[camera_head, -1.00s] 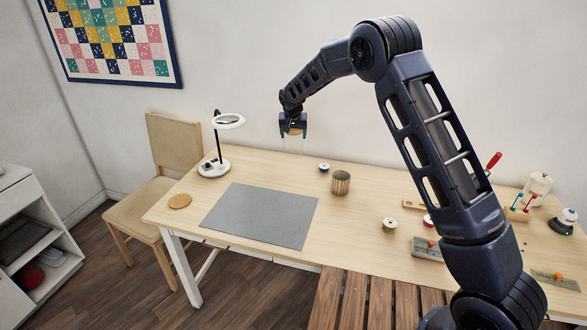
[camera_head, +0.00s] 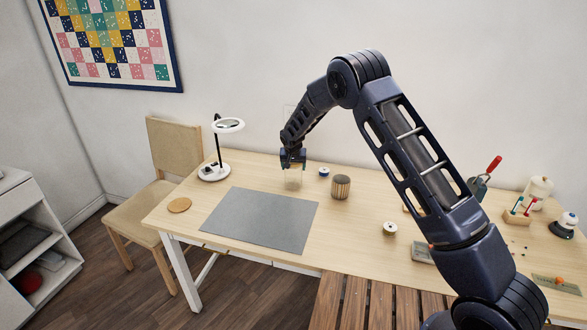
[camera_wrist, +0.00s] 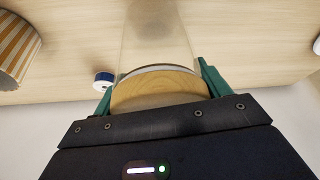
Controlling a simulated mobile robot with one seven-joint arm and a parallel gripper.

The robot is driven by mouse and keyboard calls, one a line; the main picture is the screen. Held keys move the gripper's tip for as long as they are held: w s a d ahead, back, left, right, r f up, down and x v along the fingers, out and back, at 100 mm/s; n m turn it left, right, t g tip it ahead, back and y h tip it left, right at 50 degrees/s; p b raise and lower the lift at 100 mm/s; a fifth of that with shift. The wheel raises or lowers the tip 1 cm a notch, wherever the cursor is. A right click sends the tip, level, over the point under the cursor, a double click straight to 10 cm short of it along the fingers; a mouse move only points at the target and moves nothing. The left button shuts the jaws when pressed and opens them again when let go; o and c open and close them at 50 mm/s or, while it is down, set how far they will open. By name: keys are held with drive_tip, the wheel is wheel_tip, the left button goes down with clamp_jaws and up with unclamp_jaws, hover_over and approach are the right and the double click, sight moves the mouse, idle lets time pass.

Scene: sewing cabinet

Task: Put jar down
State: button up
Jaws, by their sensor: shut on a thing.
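A clear glass jar (camera_head: 293,180) with a wooden lid hangs upright below my gripper (camera_head: 292,164) in the head view. In the wrist view the round wooden lid (camera_wrist: 158,90) sits between the two green fingers of my gripper (camera_wrist: 156,88), and the clear jar wall (camera_wrist: 160,38) extends beyond it. My gripper is shut on the jar. The jar's base is close to the tabletop (camera_head: 345,225), behind the grey mat; I cannot tell whether it touches.
A striped cylinder (camera_head: 340,186) and a blue-and-white spool (camera_head: 324,172) stand to the right of the jar. A magnifier lamp (camera_head: 214,171) stands to the left. The grey mat (camera_head: 260,220) lies clear in front. Another spool (camera_head: 389,228) stands farther right.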

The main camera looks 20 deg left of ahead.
drive_tip(key=shift+f, duration=0.35)
drive_tip(key=shift+f, duration=0.1)
drive_tip(key=o, duration=1.5)
drive_tip(key=shift+o, duration=0.2)
drive_tip(key=v, duration=1.2)
drive_tip(key=shift+s, duration=0.1)
